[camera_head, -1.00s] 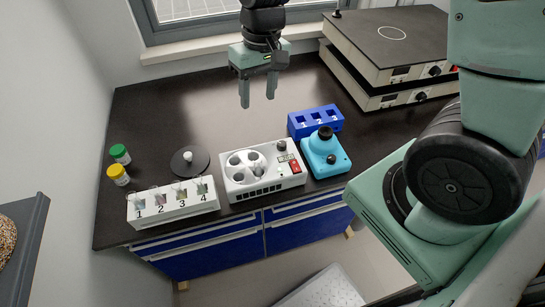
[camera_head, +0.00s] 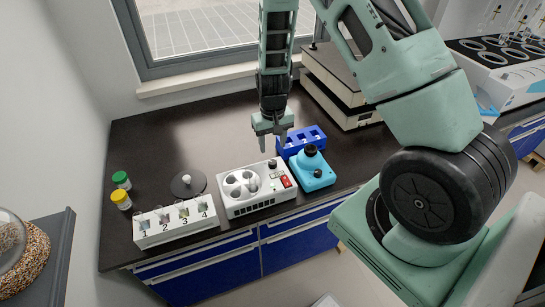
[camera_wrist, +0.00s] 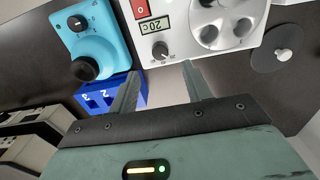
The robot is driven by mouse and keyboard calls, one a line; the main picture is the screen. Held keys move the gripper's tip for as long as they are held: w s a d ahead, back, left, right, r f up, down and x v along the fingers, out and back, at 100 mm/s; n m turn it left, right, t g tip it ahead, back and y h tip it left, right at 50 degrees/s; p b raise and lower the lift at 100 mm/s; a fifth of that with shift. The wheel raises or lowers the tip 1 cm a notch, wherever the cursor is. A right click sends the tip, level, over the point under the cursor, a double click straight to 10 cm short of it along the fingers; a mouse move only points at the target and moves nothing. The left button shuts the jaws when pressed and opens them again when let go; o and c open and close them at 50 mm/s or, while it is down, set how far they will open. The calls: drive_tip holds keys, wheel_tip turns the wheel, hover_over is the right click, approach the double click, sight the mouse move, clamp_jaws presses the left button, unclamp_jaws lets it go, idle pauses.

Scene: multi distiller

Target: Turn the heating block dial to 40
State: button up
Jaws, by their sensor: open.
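The heating block (camera_head: 243,196) is a white box with round wells on top, near the front edge of the bench. Its black dial (camera_head: 272,164) sits at the back right corner; the dial also shows in the wrist view (camera_wrist: 160,50), beside a small display (camera_wrist: 155,26) reading 20C and a red switch (camera_wrist: 140,8). My gripper (camera_head: 272,150) points down just above and behind the dial. Its two fingers (camera_wrist: 158,85) are apart and empty, with the dial just beyond the gap between their tips. The fingers do not touch the dial.
A turquoise device (camera_head: 315,172) with black knobs stands close to the right of the heating block. A blue rack (camera_head: 297,141) is behind it. A white numbered rack (camera_head: 175,225), a black disc (camera_head: 188,184) and two capped vials (camera_head: 121,190) are to the left. The back left bench is clear.

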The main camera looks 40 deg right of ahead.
sight(273, 162)
wheel_tip(273, 162, down, 8)
drive_tip(key=shift+r+p, duration=0.25)
drive_tip(key=shift+p, duration=0.5)
drive_tip(key=c, duration=1)
